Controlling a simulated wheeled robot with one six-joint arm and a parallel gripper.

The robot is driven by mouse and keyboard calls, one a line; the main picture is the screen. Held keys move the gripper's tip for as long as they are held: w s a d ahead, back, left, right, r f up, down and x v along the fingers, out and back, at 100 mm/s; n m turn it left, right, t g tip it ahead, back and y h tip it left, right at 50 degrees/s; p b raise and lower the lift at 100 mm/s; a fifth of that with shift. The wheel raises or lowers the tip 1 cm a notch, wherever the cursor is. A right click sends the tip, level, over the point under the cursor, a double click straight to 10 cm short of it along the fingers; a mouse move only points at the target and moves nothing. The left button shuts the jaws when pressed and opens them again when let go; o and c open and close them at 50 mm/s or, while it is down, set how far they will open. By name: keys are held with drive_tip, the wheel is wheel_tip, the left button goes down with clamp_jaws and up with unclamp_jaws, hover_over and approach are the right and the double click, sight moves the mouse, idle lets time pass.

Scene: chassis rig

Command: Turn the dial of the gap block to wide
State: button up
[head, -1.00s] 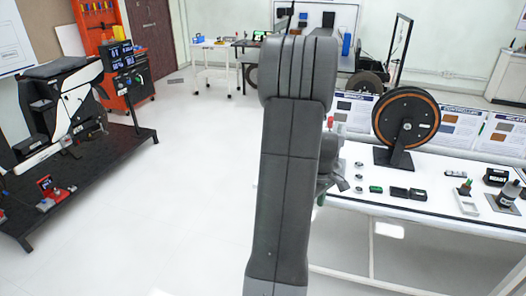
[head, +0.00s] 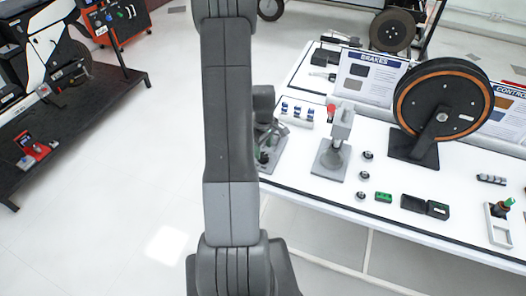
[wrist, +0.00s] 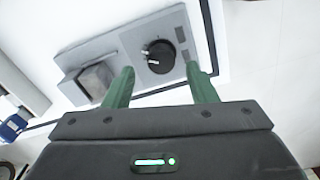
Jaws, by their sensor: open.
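The gap block (wrist: 130,60) is a grey plate with a raised grey block at its left end, seen in the wrist view. Its dial (wrist: 161,55) is a black round knob with white marks, at the plate's right part. My gripper (wrist: 159,70) is open, its two green fingers apart on either side of the dial in that view. I cannot tell whether they touch it. In the head view my gripper (head: 265,155) is low over the left end of the white table, and my arm and gripper mostly hide the gap block there.
A grey stand with a red knob (head: 334,145) stands just right of my gripper. Small black knobs (head: 364,175), a green block (head: 383,197) and a large wheel (head: 442,105) are farther right on the table. Blue-topped parts (head: 297,110) lie behind.

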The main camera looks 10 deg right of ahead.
sight(263, 155)
drive_tip(key=shift+s+f, duration=0.1)
drive_tip(key=shift+f, duration=1.5)
drive_tip(key=shift+c, duration=0.2)
drive_tip(key=c, duration=0.9)
